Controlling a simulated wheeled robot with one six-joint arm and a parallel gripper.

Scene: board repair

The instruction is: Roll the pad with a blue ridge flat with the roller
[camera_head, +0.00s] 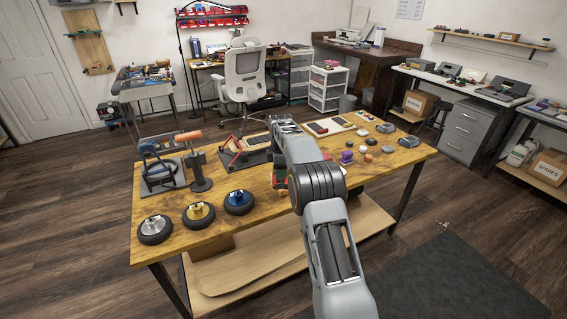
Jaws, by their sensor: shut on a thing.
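The pad with a blue ridge (239,203) is a round black pad near the front left of the wooden workbench (225,232). Its blue ridge stands up in the middle. An orange cylinder (188,136), which looks like the roller or its handle, is at the top of a dark stand (200,178) behind the pads. My arm reaches in from the bottom right over the bench's middle. Its end is hidden behind its own links, so I cannot make out my jaws or what is between them. A small red part (278,182) shows beside the arm, partly hidden.
Pads with a yellow ridge (199,215) and a silver ridge (154,229) lie left of the blue one. A blue-grey fixture (160,172) stands at the bench's left end. A red frame on a dark plate (240,160) is behind. Several small parts lie right of my arm.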

